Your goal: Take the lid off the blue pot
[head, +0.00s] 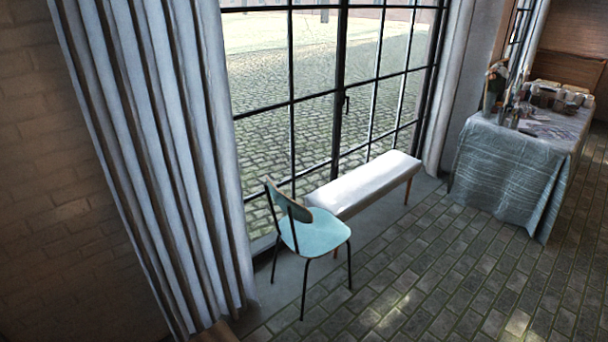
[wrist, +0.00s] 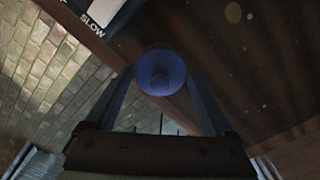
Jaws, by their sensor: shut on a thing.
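In the wrist view my gripper (wrist: 160,84) is shut on a round blue thing (wrist: 160,66), held between its two fingertips. The thing shows a smaller, darker round shape inside its outline. I cannot tell whether it is the lid alone or the lid with the pot. Nothing else that I can make out as the blue pot shows in either view. My gripper is not in the head view.
A dark brown wooden surface (wrist: 270,50) with pale spots fills the wrist view's right. Brick-patterned ground (wrist: 45,75) lies left. The head view shows a turquoise chair (head: 315,233), a white bench (head: 365,184), a grey curtain (head: 165,150) and a cluttered, cloth-covered table (head: 505,170).

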